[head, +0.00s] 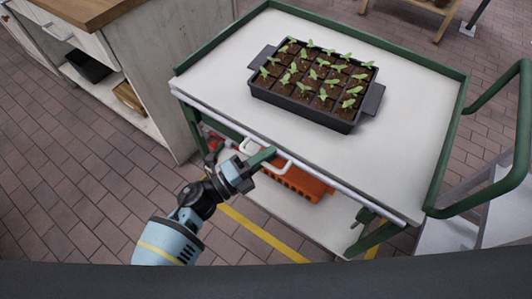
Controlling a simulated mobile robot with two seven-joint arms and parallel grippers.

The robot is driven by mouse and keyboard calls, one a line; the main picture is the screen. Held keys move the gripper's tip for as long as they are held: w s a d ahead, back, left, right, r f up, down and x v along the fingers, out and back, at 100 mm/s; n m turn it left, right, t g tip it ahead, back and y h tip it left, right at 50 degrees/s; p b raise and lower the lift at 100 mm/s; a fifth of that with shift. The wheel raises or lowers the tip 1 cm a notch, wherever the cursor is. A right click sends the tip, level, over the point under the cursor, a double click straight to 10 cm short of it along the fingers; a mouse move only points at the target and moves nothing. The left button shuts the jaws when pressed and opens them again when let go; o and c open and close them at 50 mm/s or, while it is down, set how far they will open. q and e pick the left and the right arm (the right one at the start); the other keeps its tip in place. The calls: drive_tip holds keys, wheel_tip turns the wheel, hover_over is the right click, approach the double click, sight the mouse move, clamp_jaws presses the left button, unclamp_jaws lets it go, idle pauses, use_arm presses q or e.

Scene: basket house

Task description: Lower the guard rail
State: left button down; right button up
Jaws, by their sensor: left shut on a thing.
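The green cart (215,125) has a pale top with raised green rims on its far and side edges. The guard rail (330,179) is the pale metal bar along the cart's near edge, slanting from upper left to lower right. A white loop handle (287,168) is on its near side. My left gripper (265,158) is shut on this handle; its fingers partly hide it. The rail's bar looks about level with the cart top, though its exact tilt is hard to tell. My right gripper is not in view.
A black seedling tray (303,112) stands on the cart top. An orange crate (305,187) and a red item lie on the lower shelf. A white cabinet (155,75) stands at left, close to the cart. A green tubular handle (521,120) is at right. Brick floor is open at lower left.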

use_arm(q)
drive_tip(key=c, duration=1.6)
unclamp_jaws()
drive_tip(key=shift+o, duration=0.6)
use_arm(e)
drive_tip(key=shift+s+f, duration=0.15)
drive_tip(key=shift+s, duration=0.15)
use_arm(q)
drive_tip(key=v, duration=0.8)
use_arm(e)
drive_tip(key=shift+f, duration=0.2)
use_arm(q)
drive_tip(key=shift+r, duration=0.15)
